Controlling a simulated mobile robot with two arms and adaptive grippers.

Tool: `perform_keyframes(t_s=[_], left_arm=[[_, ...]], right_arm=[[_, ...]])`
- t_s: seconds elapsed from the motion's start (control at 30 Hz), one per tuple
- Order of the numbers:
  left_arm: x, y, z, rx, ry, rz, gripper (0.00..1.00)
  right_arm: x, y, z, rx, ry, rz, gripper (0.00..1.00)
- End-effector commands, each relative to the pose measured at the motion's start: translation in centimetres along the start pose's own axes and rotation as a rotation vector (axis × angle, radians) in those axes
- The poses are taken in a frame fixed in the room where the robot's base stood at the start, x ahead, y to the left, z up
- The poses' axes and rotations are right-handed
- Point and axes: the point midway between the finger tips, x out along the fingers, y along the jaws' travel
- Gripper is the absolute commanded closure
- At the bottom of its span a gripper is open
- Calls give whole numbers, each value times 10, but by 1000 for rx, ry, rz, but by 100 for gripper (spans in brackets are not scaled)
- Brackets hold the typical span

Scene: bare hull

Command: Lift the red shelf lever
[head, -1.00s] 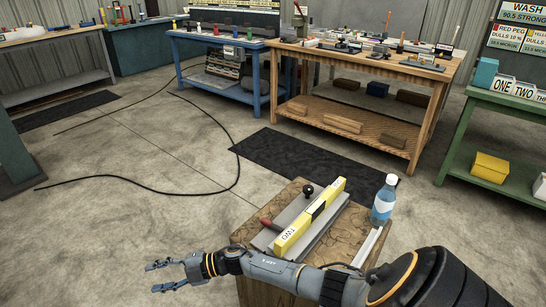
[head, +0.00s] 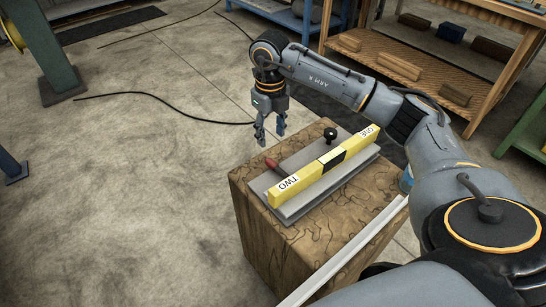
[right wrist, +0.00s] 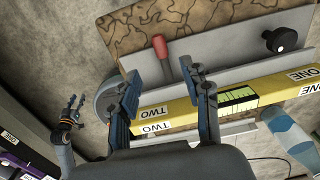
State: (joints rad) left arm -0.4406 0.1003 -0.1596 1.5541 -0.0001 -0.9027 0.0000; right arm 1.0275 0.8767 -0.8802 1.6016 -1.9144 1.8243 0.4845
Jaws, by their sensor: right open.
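The red lever handle (head: 271,164) stands at the left end of a grey metal plate on a wooden block. It also shows in the right wrist view (right wrist: 160,46), beyond and between the fingertips. My right gripper (head: 270,136) is open and empty, pointing down just behind the handle in the head view; I see no contact. It also shows in the right wrist view (right wrist: 162,76). My left gripper (right wrist: 73,108) shows small at the left of the right wrist view, its fingers apart and empty; it is not in the head view.
A yellow bar (head: 305,180) labelled TWO and ONE lies along the plate (head: 318,202). A black knob (head: 330,134) stands behind it. A blue bottle (right wrist: 288,135) is beside the block (head: 262,240). Open floor lies left; a wooden shelf table (head: 440,70) stands behind.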

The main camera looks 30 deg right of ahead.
Motion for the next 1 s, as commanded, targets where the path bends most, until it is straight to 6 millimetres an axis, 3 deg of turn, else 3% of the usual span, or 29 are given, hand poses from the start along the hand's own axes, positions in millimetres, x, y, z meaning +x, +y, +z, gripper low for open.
perform_keyframes(t_s=[0.2,0.43,0.6,0.9,1.0], left_arm=[[-13,-1,-12,-2,12,-1,60],[-26,-2,-21,-4,19,-2,60],[-31,-2,-24,-4,21,-3,60],[-32,-2,-24,-4,20,-3,60],[-32,-2,-24,-4,20,-3,60]], right_arm=[[52,1,-1,-1,5,3,53],[88,1,0,0,3,4,53],[100,1,0,-1,0,3,53],[102,1,0,-1,0,3,53],[102,1,0,-1,0,3,71]])
